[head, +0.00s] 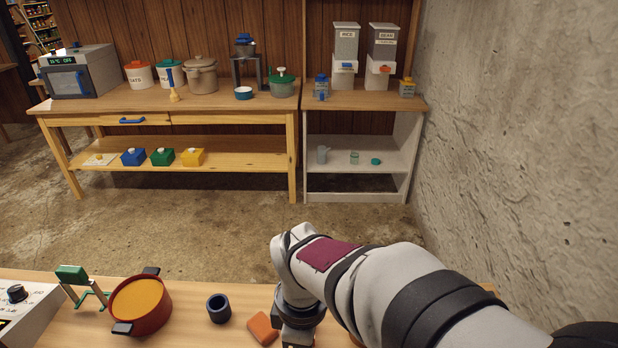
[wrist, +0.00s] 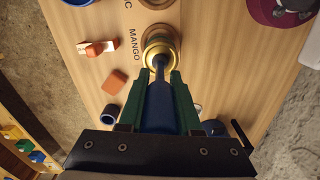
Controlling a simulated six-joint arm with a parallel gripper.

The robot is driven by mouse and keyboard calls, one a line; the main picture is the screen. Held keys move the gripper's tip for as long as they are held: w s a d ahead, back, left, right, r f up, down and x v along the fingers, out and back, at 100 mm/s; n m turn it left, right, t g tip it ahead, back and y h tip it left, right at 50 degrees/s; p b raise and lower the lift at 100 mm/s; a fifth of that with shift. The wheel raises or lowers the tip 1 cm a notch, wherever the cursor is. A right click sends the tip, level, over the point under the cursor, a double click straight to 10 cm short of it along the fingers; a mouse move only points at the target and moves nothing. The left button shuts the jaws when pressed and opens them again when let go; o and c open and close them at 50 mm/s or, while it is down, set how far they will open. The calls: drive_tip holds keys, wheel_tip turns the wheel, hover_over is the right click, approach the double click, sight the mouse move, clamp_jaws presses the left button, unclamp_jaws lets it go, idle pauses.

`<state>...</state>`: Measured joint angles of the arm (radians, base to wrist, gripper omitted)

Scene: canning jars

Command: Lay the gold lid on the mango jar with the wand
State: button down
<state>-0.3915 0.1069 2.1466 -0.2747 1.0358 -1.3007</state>
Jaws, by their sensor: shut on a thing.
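In the wrist view my gripper (wrist: 160,88) has green fingers shut on a dark blue wand (wrist: 159,103). The wand points away from me at the mango jar (wrist: 157,36), which stands beside the printed word MANGO. The gold lid (wrist: 151,58) shows as a gold disc around the wand's tip, over the jar's near side. I cannot tell whether the lid touches the jar's rim or hangs just above it. In the head view my arm hides the jar and lid, and the gripper's fingers are out of sight below the frame.
An orange block (head: 263,328) and a dark blue cup (head: 218,308) stand left of my arm. A red pot (head: 152,322) and green-topped stand (head: 72,274) are farther left. A red-and-white item (wrist: 97,48) lies near the label. A maroon object (wrist: 278,14) is at upper right.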

drive_tip(key=shift+f, duration=0.75)
idle(1.0)
drive_tip(key=shift+r, duration=4)
